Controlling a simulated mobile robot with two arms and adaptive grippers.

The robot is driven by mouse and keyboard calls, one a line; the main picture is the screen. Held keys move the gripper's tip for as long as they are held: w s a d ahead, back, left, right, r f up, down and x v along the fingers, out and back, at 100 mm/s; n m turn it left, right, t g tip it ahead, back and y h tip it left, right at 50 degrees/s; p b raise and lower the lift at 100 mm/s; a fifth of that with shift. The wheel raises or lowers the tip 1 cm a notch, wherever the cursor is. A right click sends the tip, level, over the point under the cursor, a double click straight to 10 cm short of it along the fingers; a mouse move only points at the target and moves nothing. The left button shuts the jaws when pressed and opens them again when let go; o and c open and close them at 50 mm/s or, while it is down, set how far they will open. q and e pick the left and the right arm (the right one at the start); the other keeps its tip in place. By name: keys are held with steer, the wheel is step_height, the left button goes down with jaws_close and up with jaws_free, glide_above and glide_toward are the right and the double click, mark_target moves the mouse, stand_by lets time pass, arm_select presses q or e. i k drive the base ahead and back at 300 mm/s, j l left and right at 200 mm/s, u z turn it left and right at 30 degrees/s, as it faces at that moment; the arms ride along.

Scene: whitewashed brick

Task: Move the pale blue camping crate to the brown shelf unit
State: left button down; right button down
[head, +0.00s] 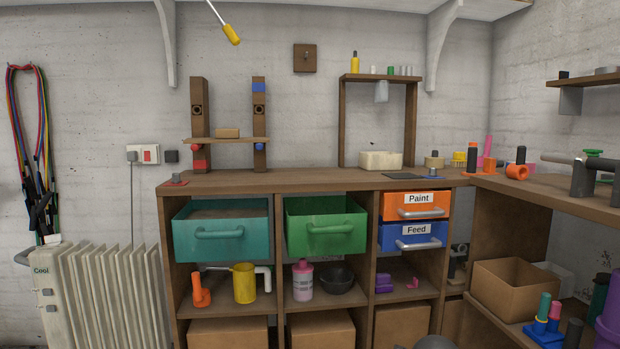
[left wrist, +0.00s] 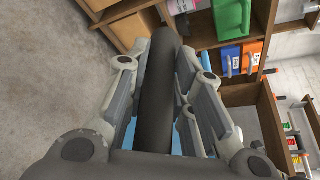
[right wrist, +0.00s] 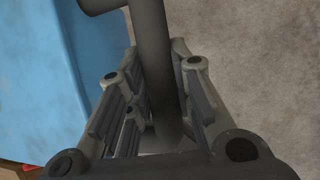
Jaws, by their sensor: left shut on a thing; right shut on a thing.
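The pale blue camping crate (right wrist: 75,80) shows at the left of the right wrist view, with a dark grey bar handle. My right gripper (right wrist: 155,60) is shut around that bar, beside the crate's wall. In the left wrist view my left gripper (left wrist: 165,60) is shut around a similar dark bar, with slivers of the blue crate (left wrist: 176,142) behind the fingers. Most of the crate is hidden. The brown shelf unit (head: 279,265) stands ahead against the wall in the head view. Neither gripper can be made out in the head view.
The unit's worktop (head: 300,178) has a clear stretch at its middle left. Its bays hold a teal bin (head: 222,238), a green bin (head: 326,232), drawers and cardboard boxes. A white radiator (head: 105,295) stands at left. A side bench (head: 560,192) juts out at right.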

mark_target(331, 176)
steer(key=i+l, duration=0.15)
steer(key=i, duration=0.3)
steer(key=i+l, duration=0.15)
steer(key=i, duration=0.3)
steer(key=i+l, duration=0.2)
steer(key=i, duration=0.25)
